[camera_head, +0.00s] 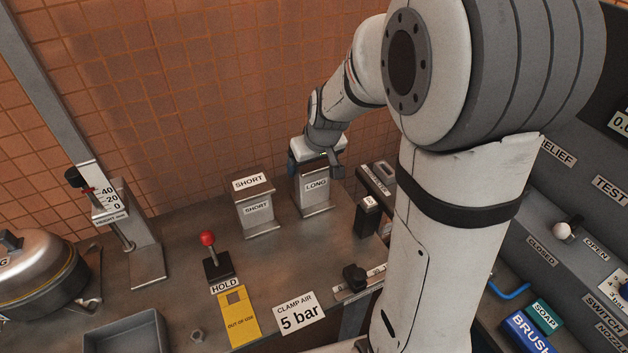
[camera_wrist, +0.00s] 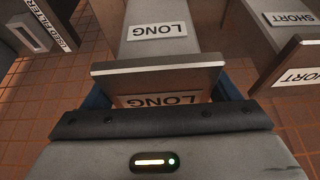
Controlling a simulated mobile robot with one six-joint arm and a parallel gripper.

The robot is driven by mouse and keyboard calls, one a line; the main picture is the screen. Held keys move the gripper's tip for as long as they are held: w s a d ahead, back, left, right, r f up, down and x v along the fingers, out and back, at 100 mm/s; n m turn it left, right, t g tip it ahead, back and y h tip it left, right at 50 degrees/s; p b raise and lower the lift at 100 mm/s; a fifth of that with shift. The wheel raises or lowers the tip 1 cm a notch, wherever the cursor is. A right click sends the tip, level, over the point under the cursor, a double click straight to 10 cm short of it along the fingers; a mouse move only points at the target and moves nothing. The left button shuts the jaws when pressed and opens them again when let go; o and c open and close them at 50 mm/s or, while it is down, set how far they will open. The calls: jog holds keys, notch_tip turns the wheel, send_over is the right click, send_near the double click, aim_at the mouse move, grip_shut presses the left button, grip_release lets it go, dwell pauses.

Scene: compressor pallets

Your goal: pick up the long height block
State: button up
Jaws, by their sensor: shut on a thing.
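The long height block (camera_head: 313,187) is a grey metal piece with LONG labels at the back of the bench. It stands upright, and its foot appears to be on the bench top. My gripper (camera_head: 317,163) comes down on its top from above. In the wrist view the block (camera_wrist: 160,52) points away from my gripper (camera_wrist: 160,100), with its flanged end between the blue fingers. The gripper is shut on that end, and the fingers partly hide it. The short height block (camera_head: 256,210) stands just left of it, apart, and also shows in the wrist view (camera_wrist: 290,40).
A red-knobbed lever (camera_head: 208,240) and a height gauge (camera_head: 125,235) stand to the left. Dark boxes (camera_head: 367,216) stand close on the right of the long block. The tiled wall (camera_head: 200,100) is close behind. Bare bench lies in front of the blocks.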

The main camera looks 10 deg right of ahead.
jog(key=c, duration=1)
jog(key=shift+w+r, duration=0.15)
jog(key=shift+r, duration=0.05)
jog(key=shift+c, duration=0.2)
